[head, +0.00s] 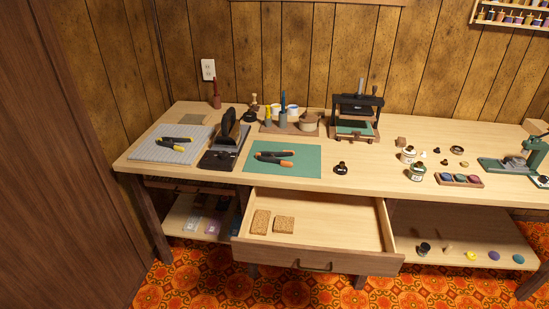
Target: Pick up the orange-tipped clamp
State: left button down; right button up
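A black clamp with orange ends (270,157) lies on the green cutting mat (308,165) on the workbench, left of centre in the head view. Its orange ends point right. A similar black clamp with yellow ends (174,140) lies on the grey ribbed mat (150,152) further left. Neither of my grippers shows in the head view.
An open drawer (340,233) with two cork-coloured blocks (284,224) juts out below the green mat. A black stand (226,130) is left of the mat, a wooden tool holder (290,127) behind it, and a small dark stamp (341,168) right of it.

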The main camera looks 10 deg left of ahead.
aim_at(283, 162)
jog(key=i+j+z, duration=0.7)
jog(key=j+z, duration=0.65)
jog(key=i+j, duration=0.05)
jog(key=j, duration=0.1)
